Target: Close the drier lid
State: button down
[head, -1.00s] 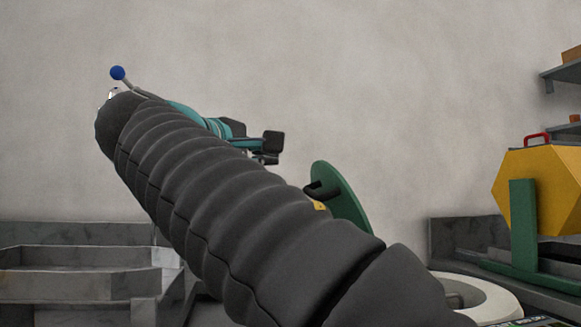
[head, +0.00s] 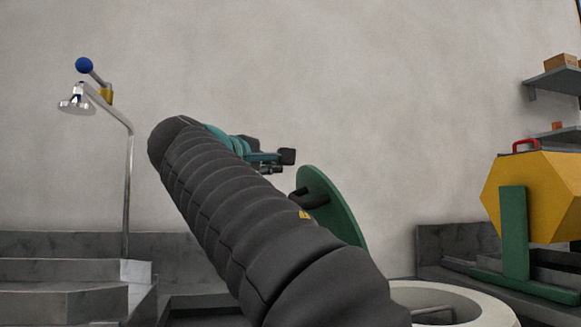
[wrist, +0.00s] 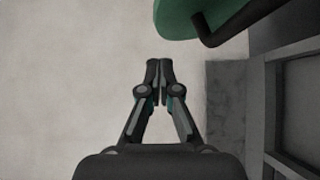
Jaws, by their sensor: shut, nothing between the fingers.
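The drier lid is a green disc (head: 334,207) with a dark handle (head: 310,199). It stands raised and tilted at the back of a round white drier (head: 488,304) at the lower right of the head view. My arm hides part of both. In the wrist view the lid's green edge (wrist: 186,14) and its dark bar handle (wrist: 238,24) show at the top right. My gripper (wrist: 166,64) is shut and empty, with the lid apart from its fingertips. In the head view my gripper (head: 288,157) is left of and above the lid, in front of the wall.
A yellow hexagonal barrel (head: 545,195) on a green stand (head: 515,235) is at the right, below wall shelves (head: 555,84). A shower pipe (head: 129,190) with a blue knob (head: 84,65) rises above grey stone basins (head: 70,270) at the left.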

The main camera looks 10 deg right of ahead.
aim_at(301, 168)
jog(key=shift+w+d+b, duration=0.2)
jog(key=shift+d+b, duration=0.1)
jog(key=shift+d, duration=1.85)
